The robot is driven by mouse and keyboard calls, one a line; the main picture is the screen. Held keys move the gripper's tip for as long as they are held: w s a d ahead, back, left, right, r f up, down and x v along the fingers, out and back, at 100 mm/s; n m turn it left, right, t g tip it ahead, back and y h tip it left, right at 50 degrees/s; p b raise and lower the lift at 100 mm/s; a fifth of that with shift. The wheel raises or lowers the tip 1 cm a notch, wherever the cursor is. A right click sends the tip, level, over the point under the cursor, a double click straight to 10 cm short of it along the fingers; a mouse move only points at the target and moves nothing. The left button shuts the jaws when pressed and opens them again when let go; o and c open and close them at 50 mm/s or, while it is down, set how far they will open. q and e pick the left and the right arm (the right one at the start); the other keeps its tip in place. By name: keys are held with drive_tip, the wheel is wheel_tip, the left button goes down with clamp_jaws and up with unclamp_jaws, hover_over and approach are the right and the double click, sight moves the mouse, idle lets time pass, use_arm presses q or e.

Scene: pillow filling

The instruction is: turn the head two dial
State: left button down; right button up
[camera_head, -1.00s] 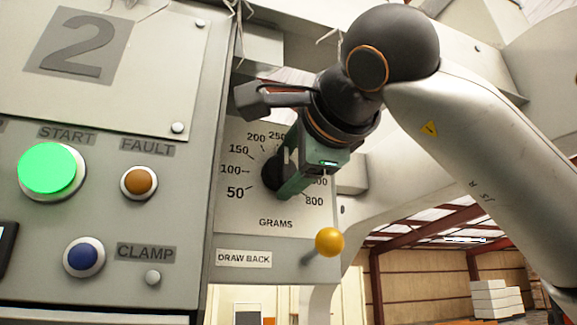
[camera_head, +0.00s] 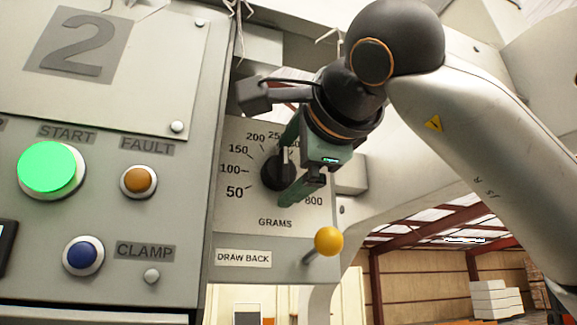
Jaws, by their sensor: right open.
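The head two dial is a black knob (camera_head: 275,174) on a pale plate (camera_head: 232,212) marked GRAMS, with numbers from 50 to 800 around it. A light pointer mark on the knob points up, near the 250 label, which is partly hidden. My right gripper (camera_head: 283,172) is open, with one green finger above and right of the knob and the other below and right of it. Whether the fingers touch the knob cannot be told. The gripper hides the numbers on the right of the scale. My left gripper is not in view.
A yellow-balled lever (camera_head: 328,241) sticks out just below the dial, by the DRAW BACK label (camera_head: 243,258). Left is a panel marked 2 with a lit green START button (camera_head: 47,168), an orange FAULT button (camera_head: 138,181) and a blue button (camera_head: 83,256).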

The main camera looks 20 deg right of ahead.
drive_tip(key=s+b, duration=0.2)
drive_tip(key=s, duration=1)
drive_tip(key=shift+d, duration=0.2)
